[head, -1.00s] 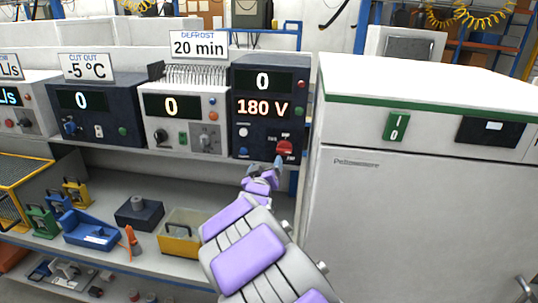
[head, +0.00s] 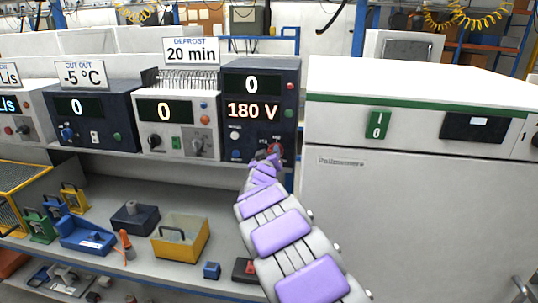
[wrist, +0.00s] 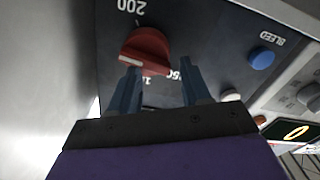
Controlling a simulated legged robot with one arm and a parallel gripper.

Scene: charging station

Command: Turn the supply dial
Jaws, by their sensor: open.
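The supply dial is a red knob (head: 275,148) low on the right of a dark blue box (head: 230,147), whose displays read 0 and 180 V. In the wrist view the red knob (wrist: 147,45) shows a pale mark at its lower left, with printed "200" above and partly hidden numbers below. My gripper (head: 268,158) is at the dial and partly hides it. In the wrist view my gripper (wrist: 160,72) is open; its left finger overlaps the knob's lower edge and the right finger is to its right. I cannot tell whether either touches.
A blue BLEED button (wrist: 262,57) is right of the dial in the wrist view. A white cabinet (head: 415,215) stands close on the right. A grey box (head: 180,128) stands left of the panel. The lower shelf holds a yellow bin (head: 182,240) and other small items.

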